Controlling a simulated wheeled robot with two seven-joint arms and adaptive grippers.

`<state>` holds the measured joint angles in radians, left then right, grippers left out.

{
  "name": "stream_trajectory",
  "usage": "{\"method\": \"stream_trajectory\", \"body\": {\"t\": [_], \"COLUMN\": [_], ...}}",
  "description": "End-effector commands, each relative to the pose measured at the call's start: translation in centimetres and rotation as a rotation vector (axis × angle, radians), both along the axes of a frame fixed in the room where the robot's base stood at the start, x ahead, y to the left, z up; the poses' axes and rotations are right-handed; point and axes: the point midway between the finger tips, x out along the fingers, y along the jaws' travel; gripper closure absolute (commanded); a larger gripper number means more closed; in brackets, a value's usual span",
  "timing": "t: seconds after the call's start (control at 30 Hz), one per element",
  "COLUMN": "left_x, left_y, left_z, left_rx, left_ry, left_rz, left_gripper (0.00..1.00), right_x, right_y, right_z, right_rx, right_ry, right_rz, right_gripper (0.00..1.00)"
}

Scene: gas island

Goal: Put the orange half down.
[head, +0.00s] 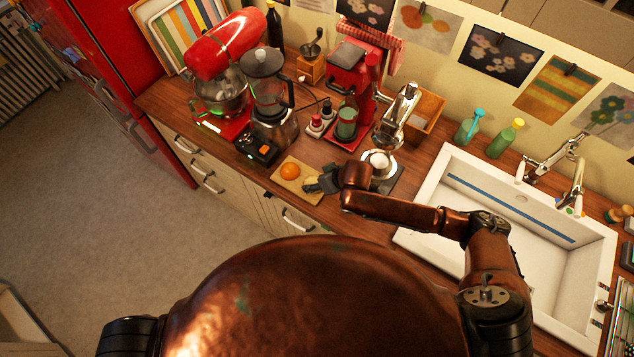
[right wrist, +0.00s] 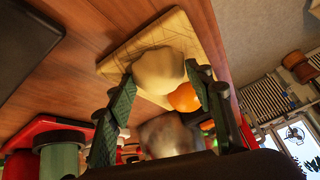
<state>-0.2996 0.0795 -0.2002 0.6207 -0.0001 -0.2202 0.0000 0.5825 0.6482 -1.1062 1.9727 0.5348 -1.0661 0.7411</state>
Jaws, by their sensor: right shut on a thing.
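My right gripper (head: 310,187) is at the right end of a small wooden cutting board (head: 284,187), with its fingers pointing left over it. In the right wrist view the gripper (right wrist: 163,76) is shut on a pale, rounded piece, which I take to be the orange half (right wrist: 158,68). The piece overlaps the board (right wrist: 190,22) in that view; I cannot tell whether it touches it. In the head view the fingers hide it. Another orange piece (head: 290,171) lies on the board left of the gripper, and it also shows in the right wrist view (right wrist: 185,97). My left gripper is out of view.
A lever juicer (head: 393,125) stands just right and behind the gripper. A black scale (head: 256,150) and a blender (head: 268,85) stand behind the board to the left. The white sink (head: 450,190) is at the right. The counter's front edge runs close before the board.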

Motion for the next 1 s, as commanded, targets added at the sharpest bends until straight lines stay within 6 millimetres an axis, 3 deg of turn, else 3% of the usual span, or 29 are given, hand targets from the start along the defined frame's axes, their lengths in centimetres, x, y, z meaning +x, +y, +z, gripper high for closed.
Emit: {"method": "stream_trajectory", "body": {"t": [0.03, 0.1, 0.13, 0.37, 1.0], "left_x": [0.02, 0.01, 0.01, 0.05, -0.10], "left_y": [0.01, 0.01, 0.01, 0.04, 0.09], "left_z": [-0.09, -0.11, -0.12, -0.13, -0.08], "left_rx": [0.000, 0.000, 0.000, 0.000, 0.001], "left_ry": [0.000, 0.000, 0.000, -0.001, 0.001], "left_rz": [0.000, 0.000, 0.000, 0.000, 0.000], "left_gripper": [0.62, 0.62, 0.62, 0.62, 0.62], "right_x": [-0.70, -0.78, -0.83, -0.92, -0.50], "right_y": [-0.18, -0.20, -0.23, -0.37, -0.22], "right_z": [-1.38, -1.52, -1.60, -1.71, -1.00], "right_rx": [-0.008, -0.009, -0.009, -0.011, -0.006], "right_ry": [0.025, 0.028, 0.029, 0.032, 0.019], "right_rz": [-0.002, -0.002, -0.003, -0.006, -0.003], "right_gripper": [0.81, 0.81, 0.51, 0.35, 0.34]}}
